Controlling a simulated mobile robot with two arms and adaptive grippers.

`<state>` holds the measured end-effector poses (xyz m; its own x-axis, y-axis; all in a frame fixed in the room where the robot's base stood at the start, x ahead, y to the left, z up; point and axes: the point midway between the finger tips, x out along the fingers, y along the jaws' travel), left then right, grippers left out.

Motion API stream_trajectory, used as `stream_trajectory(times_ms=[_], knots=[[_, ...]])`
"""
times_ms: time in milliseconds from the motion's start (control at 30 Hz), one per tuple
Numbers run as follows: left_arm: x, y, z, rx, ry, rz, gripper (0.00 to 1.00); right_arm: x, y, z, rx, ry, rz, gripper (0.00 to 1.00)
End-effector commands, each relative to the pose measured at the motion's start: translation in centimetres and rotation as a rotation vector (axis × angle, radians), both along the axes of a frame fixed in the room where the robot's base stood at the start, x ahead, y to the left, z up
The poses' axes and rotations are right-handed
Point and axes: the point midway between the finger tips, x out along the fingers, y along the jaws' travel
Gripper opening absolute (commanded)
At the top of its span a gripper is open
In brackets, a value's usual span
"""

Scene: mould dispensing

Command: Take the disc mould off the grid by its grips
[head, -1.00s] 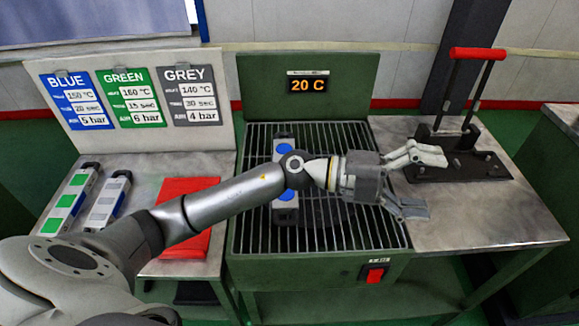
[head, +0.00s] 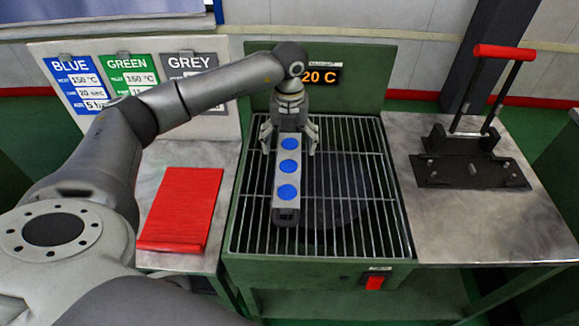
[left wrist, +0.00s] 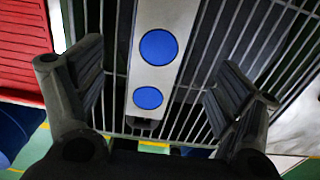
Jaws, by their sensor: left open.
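The disc mould (head: 287,178), a long pale grey bar with blue discs on top, lies lengthwise on the grid (head: 345,225). Its near dark end (head: 285,215) is free. Its far end is hidden under my left gripper (head: 289,146). The gripper points down there, open, with one finger on each side of the mould. In the left wrist view, the mould (left wrist: 151,75) runs between the spread fingers (left wrist: 160,88), with gaps on both sides. I cannot tell how high the fingertips are above the bars. My right gripper is not in view.
A green housing with a 20 C display (head: 320,76) stands behind the grid, close to my left arm. A red mat (head: 182,208) lies on the left table. A black press with a red handle (head: 504,52) stands on the right table, whose front is clear.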

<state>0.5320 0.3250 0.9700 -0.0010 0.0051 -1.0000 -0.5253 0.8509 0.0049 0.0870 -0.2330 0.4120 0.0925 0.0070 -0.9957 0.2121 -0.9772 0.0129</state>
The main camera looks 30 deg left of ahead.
Motion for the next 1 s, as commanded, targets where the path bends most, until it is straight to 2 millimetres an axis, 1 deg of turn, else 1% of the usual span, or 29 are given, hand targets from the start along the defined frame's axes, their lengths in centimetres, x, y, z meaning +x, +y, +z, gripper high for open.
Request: stream_trajectory(times_ms=[100, 267, 367, 467, 500, 600, 700, 900, 967, 1000], knots=[[-0.1, -0.1, -1.7, -0.002, 0.003, -0.001, 0.88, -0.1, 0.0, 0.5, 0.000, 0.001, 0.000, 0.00], [0.0, -0.1, -2.8, -0.004, 0.000, -0.002, 0.88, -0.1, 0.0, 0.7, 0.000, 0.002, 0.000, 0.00], [-0.2, -0.1, -3.8, -0.003, 0.004, -0.002, 0.88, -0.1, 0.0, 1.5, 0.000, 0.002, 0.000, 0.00], [-0.5, 0.0, -5.3, -0.003, 0.004, -0.002, 0.88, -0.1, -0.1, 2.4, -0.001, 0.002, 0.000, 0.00], [-0.5, 0.0, -6.0, -0.004, 0.003, -0.003, 0.88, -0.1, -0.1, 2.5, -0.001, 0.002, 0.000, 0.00], [-0.4, -0.1, -7.3, -0.005, 0.000, -0.003, 0.88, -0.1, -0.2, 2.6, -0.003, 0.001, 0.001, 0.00], [-0.4, -0.1, -7.9, -0.004, 0.000, -0.003, 0.88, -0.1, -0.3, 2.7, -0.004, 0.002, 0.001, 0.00], [-0.3, -0.1, -7.9, -0.005, -0.002, -0.003, 0.88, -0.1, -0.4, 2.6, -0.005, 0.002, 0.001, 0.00], [-0.3, -0.1, -7.9, -0.005, -0.002, -0.003, 0.81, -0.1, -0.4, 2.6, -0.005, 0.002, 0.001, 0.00], [-0.3, -0.1, -7.9, -0.005, -0.002, -0.003, 0.76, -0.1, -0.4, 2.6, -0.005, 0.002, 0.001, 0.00]])
